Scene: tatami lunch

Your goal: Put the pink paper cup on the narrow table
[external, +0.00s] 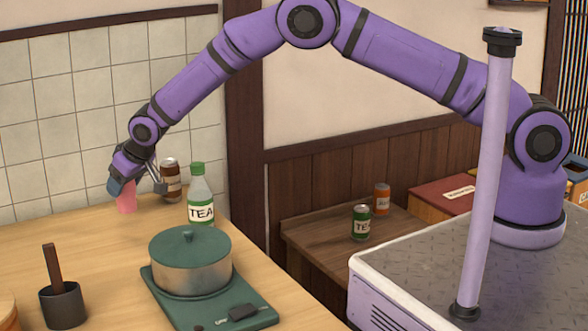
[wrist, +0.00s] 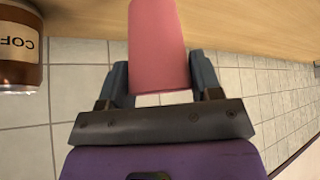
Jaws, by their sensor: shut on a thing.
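The pink paper cup (external: 126,197) is at the back of the light wooden counter, near the tiled wall. My gripper (external: 137,186) is shut on it. In the wrist view the pink cup (wrist: 158,45) sits between the two fingers of my gripper (wrist: 162,80). Whether the cup's base touches the counter is hard to tell. The narrow table (external: 298,232) is probably the low dark wooden one against the panelled wall, between the counter and my base. A green tea can (external: 361,222) and an orange can (external: 382,199) stand on it.
A brown coffee can (external: 171,180) stands close beside my gripper, and it also shows in the wrist view (wrist: 20,50). A tea bottle (external: 201,198), a lidded pot (external: 190,262) on a green burner and a dark utensil holder (external: 63,306) stand on the counter (external: 100,250).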

